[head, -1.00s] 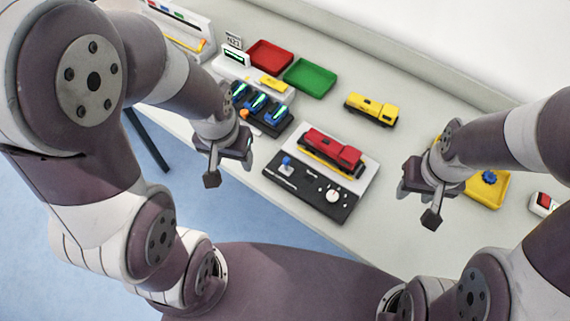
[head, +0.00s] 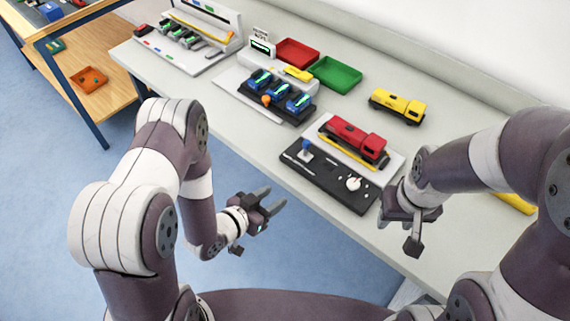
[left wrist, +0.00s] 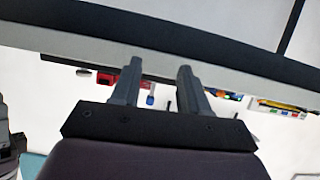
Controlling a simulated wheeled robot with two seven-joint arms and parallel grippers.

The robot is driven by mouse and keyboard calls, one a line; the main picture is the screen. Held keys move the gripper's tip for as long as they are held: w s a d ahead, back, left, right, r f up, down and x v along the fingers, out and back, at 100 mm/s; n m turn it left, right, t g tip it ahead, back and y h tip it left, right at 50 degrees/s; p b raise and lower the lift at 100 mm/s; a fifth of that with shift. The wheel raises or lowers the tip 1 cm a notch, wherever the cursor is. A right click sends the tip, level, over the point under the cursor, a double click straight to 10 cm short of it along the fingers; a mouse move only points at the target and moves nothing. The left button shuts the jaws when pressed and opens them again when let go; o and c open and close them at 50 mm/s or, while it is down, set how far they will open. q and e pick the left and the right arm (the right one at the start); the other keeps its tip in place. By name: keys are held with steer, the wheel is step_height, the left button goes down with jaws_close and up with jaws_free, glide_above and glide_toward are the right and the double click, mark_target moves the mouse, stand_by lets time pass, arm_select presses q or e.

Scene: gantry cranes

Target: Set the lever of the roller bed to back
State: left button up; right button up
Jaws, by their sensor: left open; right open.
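The roller bed (head: 325,180) is a black panel with a white strip behind it, where a red truck (head: 354,139) rests beside a yellow bar. A blue-knobbed lever (head: 305,149) stands at the panel's left part, and a white knob (head: 353,183) is at its right. The lever's blue top also shows small in the left wrist view (left wrist: 150,100). My left gripper (head: 275,201) is open and empty, off the table's front edge, left of and nearer than the panel. My right gripper (head: 408,222) is open at the panel's right end, partly hidden by its own wrist.
A black unit with blue blocks (head: 278,92) stands left of the roller bed. Behind are a red tray (head: 297,53), a green tray (head: 335,73) and a yellow truck (head: 398,106). The table's front edge runs between my left gripper and the panel.

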mark_target(304, 146)
arm_select(q)
step_height(304, 146, up, 8)
steer(key=w+t+h, duration=0.2)
steer(key=t+h, duration=0.1)
steer(key=t, duration=0.1)
steer(key=x, duration=0.4)
steer(key=p+x, duration=0.1)
steer(key=x, duration=0.3)
steer(key=p+x, duration=0.1)
steer(key=x, duration=0.3)
steer(key=shift+w+d+f, duration=0.15)
steer(key=shift+d+f, duration=0.2)
